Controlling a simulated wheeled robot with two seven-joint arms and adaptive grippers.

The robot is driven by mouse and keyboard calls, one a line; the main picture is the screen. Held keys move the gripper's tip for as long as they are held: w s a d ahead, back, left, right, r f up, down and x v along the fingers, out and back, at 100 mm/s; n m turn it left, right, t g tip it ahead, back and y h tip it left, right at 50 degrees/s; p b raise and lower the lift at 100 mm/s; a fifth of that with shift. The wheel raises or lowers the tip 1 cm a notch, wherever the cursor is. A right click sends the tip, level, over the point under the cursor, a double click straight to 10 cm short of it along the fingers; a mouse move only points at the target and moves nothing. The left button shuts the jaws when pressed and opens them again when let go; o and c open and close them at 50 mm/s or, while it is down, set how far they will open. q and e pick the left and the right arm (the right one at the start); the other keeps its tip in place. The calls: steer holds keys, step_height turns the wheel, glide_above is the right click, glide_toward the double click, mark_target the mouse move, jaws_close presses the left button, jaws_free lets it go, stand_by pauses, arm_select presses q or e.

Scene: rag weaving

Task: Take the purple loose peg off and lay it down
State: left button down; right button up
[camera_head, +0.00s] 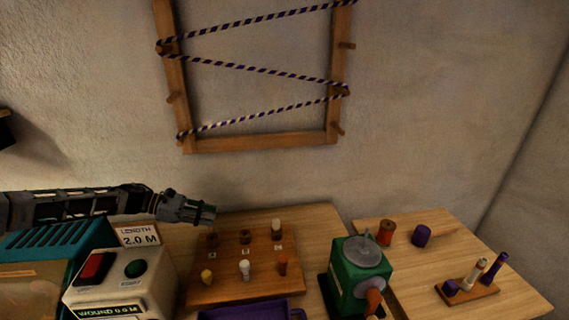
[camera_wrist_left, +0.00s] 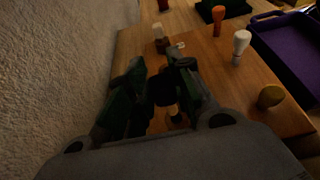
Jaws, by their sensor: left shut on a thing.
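My left gripper (camera_head: 207,216) is above the far left corner of the wooden peg board (camera_head: 228,291). In the left wrist view its fingers (camera_wrist_left: 163,82) are closed around a dark piece (camera_wrist_left: 163,92), too dark to tell its colour or whether it is the purple loose peg. In the head view the held piece is hidden. The board carries a yellow peg (camera_head: 206,277), a white peg (camera_head: 244,270), an orange peg (camera_head: 282,265) and a pale peg (camera_head: 277,229) at the back. Brown pieces (camera_head: 244,236) stand along the back row.
A purple tray (camera_head: 250,312) lies in front of the board. A green winder (camera_head: 358,270) stands to the right. Farther right are a purple spool (camera_head: 421,236) and a small rack (camera_head: 470,291) with purple and pale pieces. A grey meter box (camera_head: 125,285) is at left. A wooden frame (camera_head: 260,142) hangs on the wall.

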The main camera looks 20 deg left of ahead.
arm_select(q)
steer(key=shift+r, duration=0.1)
step_height(320, 180, up, 9)
steer(key=p, duration=0.9)
steer(key=shift+r+p, duration=0.55)
steer(key=shift+p, duration=0.05)
